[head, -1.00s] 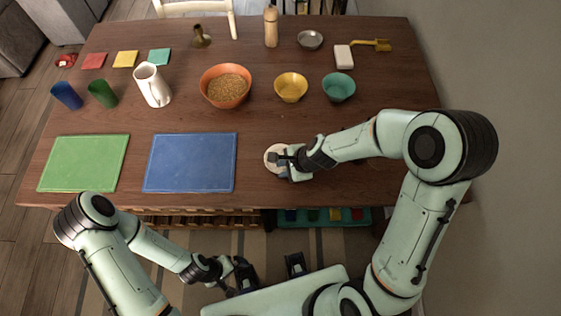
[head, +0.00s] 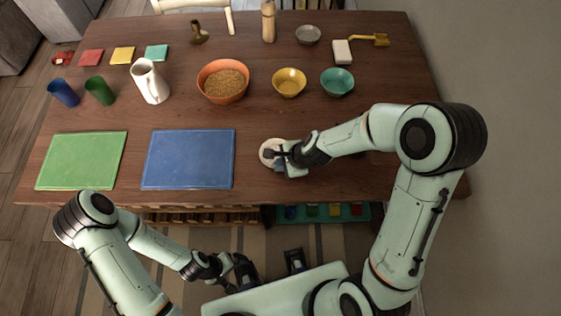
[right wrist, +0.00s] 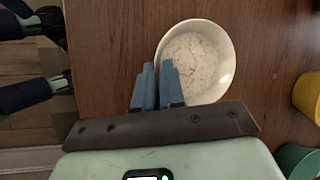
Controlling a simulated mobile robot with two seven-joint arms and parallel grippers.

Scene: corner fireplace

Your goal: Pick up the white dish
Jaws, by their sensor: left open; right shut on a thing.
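The white dish (head: 268,150) is on or just above the wooden table near its front edge, right of the blue mat. It is partly hidden by my right gripper (head: 276,155) in the head view. In the right wrist view the round white dish (right wrist: 196,60) shows its speckled inside, and my right gripper (right wrist: 159,72) is shut on its near rim. Whether the dish is clear of the table I cannot tell. My left gripper (head: 238,278) is open and empty, low in front of the table, away from the dish.
The blue mat (head: 188,160) and green mat (head: 82,161) lie left of the dish. An orange bowl (head: 207,94), a yellow bowl (head: 289,82) and a teal bowl (head: 337,82) stand behind it. A white pitcher (head: 149,83) stands farther left. Bare table lies between the bowls and the dish.

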